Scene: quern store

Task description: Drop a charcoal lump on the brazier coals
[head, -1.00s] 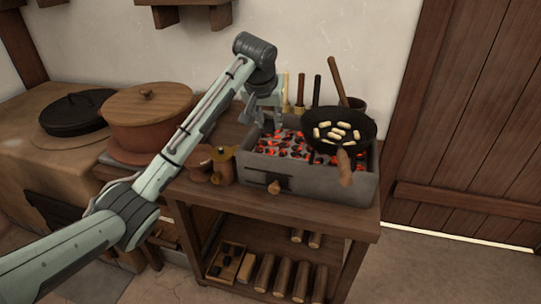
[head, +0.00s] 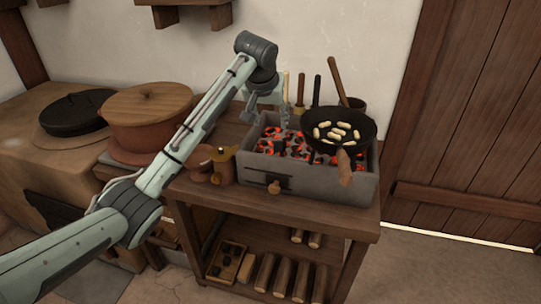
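The grey brazier (head: 330,184) stands on the wooden bench, with red-glowing and dark coals (head: 290,146) in its trough. My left gripper (head: 266,120) hangs over the back left part of the brazier, pointing down. Its fingers are apart, and I see nothing between them. I cannot tell any one charcoal lump in the bed from the other dark coals. A small wooden box (head: 241,249) on the lower shelf holds several dark lumps that look like charcoal. My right gripper is not in view.
A black pan (head: 361,124) with pale pieces sits over the brazier's right part, its handle (head: 345,168) sticking out in front. Upright tools stand behind. Small pots (head: 222,170) stand left of the brazier, and a large lidded pot (head: 150,130) is further left.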

